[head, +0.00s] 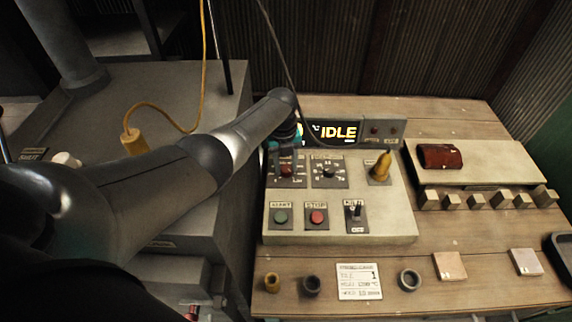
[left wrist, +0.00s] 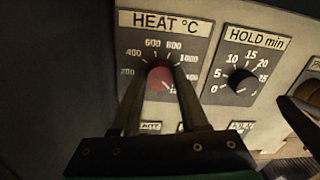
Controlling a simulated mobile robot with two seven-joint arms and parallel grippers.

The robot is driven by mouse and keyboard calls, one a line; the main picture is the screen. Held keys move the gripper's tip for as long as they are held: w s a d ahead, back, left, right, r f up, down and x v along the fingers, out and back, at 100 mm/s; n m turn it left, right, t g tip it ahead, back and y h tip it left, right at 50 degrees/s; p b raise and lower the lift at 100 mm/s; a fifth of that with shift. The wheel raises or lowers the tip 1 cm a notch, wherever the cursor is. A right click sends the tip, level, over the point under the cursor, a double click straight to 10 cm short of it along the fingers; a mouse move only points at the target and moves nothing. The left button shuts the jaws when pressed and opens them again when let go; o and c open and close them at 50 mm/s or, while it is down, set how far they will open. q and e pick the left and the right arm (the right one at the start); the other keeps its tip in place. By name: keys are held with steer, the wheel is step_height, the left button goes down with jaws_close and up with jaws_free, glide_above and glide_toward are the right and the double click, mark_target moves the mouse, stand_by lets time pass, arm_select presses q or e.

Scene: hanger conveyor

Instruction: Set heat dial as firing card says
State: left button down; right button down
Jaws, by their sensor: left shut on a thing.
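The heat dial (left wrist: 160,76) is a red knob on a plate marked HEAT °C in the left wrist view. Its scale shows 200, 400, 600 and 800 across the left and top; the right side is partly covered by a finger. My left gripper (left wrist: 158,72) is shut on the knob, one finger on each side. In the head view the gripper (head: 285,150) is at the panel's upper left, over the dial. The firing card (head: 359,282) lies flat on the bench in front of the panel; its small print is too blurred to read surely. My right gripper is not in view.
The hold dial (head: 329,171) is close to the right of the heat dial. Start (head: 281,216) and stop (head: 317,217) buttons and a toggle switch (head: 355,212) are below. The display (head: 338,132) reads IDLE. A yellow-handled lever (head: 382,166) stands at the right.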

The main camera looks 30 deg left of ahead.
arm_select(q)
steer(key=shift+c, duration=2.1)
jaws_free()
steer(key=shift+r, duration=0.1)
step_height(320, 180, up, 11)
steer(key=p, duration=1.1)
step_height(320, 180, up, 4)
steer(key=b, duration=0.1)
glide_above(284, 168)
steer(key=shift+s+a, duration=0.1)
